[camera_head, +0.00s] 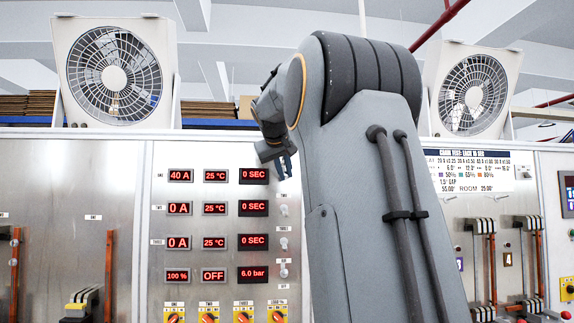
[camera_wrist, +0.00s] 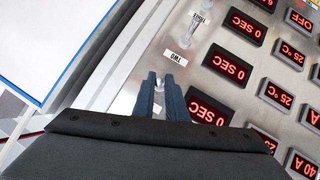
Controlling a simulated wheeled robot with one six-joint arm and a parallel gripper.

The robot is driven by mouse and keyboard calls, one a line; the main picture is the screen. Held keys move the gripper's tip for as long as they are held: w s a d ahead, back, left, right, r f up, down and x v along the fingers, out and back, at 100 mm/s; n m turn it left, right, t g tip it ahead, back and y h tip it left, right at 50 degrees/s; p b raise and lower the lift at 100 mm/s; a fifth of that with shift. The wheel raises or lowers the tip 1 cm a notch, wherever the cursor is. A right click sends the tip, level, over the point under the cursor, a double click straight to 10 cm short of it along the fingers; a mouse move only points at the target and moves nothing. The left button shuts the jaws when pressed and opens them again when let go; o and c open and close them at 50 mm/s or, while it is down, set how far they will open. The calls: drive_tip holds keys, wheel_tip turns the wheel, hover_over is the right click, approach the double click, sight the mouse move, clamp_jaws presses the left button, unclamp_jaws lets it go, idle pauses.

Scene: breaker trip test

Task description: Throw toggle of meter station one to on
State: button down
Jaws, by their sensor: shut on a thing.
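The metal meter panel (camera_head: 158,290) holds rows of red displays with a column of small toggles at their right. My gripper (camera_head: 283,170) is at the top of that column, beside the row reading 40 A, 25 °C and 0 SEC, and hides the toggle there. In the wrist view my two dark blue fingers (camera_wrist: 161,84) are nearly together around a small pale toggle (camera_wrist: 159,87) at the panel. Its lever position is hidden by the fingers. A lower toggle (camera_head: 284,211) stands free below my gripper, above another one (camera_head: 284,243).
A toggle marked AIR (camera_head: 283,271) sits at the column's bottom, beside the OFF and 6.0 bar displays. Fans (camera_head: 113,76) stand on top. Another panel with levers (camera_head: 482,255) is at right, partly behind my arm.

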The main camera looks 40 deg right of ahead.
drive_tip(key=shift+w+d+r+n+g+y+p, duration=0.1)
drive_tip(key=shift+w+r+n+g+y+p, duration=0.1)
drive_tip(key=shift+r+g+y, duration=0.3)
drive_tip(key=shift+w+r+n+g+y+p, duration=0.1)
drive_tip(key=shift+g+y+p, duration=0.15)
drive_tip(key=shift+g, duration=0.45)
drive_tip(key=shift+y, duration=0.25)
drive_tip(key=c, duration=1.8)
unclamp_jaws()
drive_tip(key=shift+r, duration=0.1)
drive_tip(key=shift+r, duration=0.15)
drive_tip(key=v, duration=0.7)
drive_tip(key=shift+r, duration=0.25)
drive_tip(key=shift+a+f, duration=0.1)
drive_tip(key=shift+a, duration=0.1)
